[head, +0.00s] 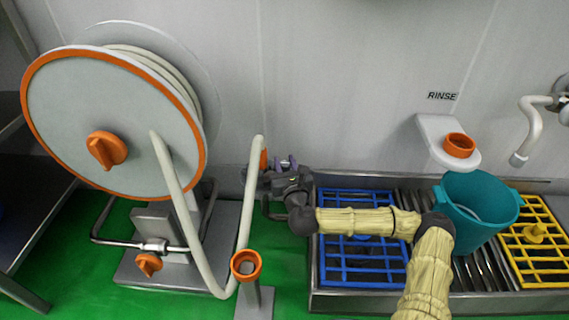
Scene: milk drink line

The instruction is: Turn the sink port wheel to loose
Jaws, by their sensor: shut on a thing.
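My gripper (262,180) is at the end of my arm, which reaches left across the sink near the back wall. It is shut on a small orange part (264,159), which I take to be the sink port wheel. Only a sliver of this wheel shows, behind the pale hose and my dark gripper. The fingertips are small and partly hidden, and the wheel's turn position cannot be read.
A large hose reel (100,175) with an orange rim stands at left, its pale hose (248,210) looping close to my gripper. An orange-topped post (246,265) stands in front. The sink holds a blue grid (345,270), a teal bucket (475,205) and a yellow grid (545,265).

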